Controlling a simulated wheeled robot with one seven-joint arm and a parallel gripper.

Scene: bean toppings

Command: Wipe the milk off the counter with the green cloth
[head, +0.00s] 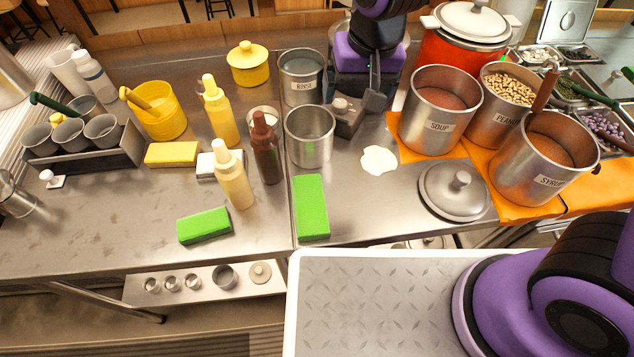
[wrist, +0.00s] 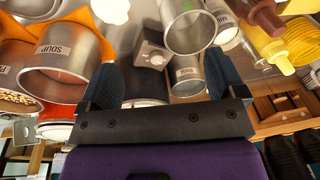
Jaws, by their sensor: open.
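The milk (head: 379,160) is a small white puddle on the steel counter, left of the soup pot. It also shows at the top of the wrist view (wrist: 113,9). Two green folded pieces that could be the cloth lie on the counter: one (head: 311,207) front of the steel container, the other (head: 205,226) farther left near the front edge. Neither shows in the wrist view. My gripper (wrist: 160,64) is open, its two dark fingers apart with nothing held. In the head view it is at the back, beyond the milk and away from both green pieces.
The soup pot (head: 438,112), peanut pot (head: 503,100) and syrup pot (head: 540,160) stand on orange cloths at right, with a lid (head: 455,190) in front. Sauce bottles (head: 234,180) and a steel container (head: 309,137) stand left of the milk.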

